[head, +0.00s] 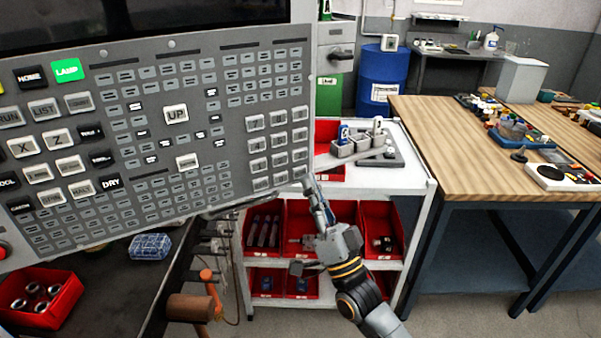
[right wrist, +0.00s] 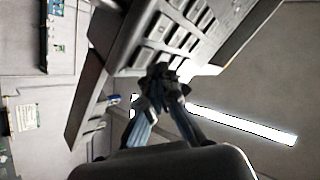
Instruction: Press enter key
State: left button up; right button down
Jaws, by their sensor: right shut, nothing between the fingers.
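The grey control panel (head: 222,186) fills the left of the head view. A block of large white keys (head: 278,142) stands at its right edge; their labels are too small to read, so I cannot tell which one is the enter key. My right gripper (head: 310,182) is shut and empty, its fingertips at the lower right corner of this block. In the right wrist view the shut fingertips (right wrist: 162,82) overlap the large keys (right wrist: 158,30) at the panel's edge. I cannot tell whether they touch a key. My left gripper is out of view.
A white cart (head: 420,182) with red bins stands behind my right gripper. A wooden workbench (head: 440,125) is at the right. Below the panel are a red bin of rings (head: 40,312) and a hanging mallet (head: 190,307). A red button (head: 3,251) is at the panel's left edge.

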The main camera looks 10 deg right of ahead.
jog(key=shift+w, duration=0.15)
jog(key=shift+w+a, duration=0.15)
jog(key=shift+w, duration=0.1)
jog(key=shift+w+b, duration=0.3)
dwell(0.6)
jog(key=shift+s+p, duration=0.3)
jog(key=shift+s, duration=0.45)
jog(key=shift+s, duration=0.1)
jog(key=shift+s+d+p, duration=0.25)
jog(key=shift+s, duration=0.55)
jog(key=shift+s+d+p, duration=0.2)
jog(key=shift+s+d, duration=0.05)
jog(key=shift+s, duration=0.5)
jog(key=shift+s+d+p, duration=0.25)
jog(key=shift+s, duration=0.55)
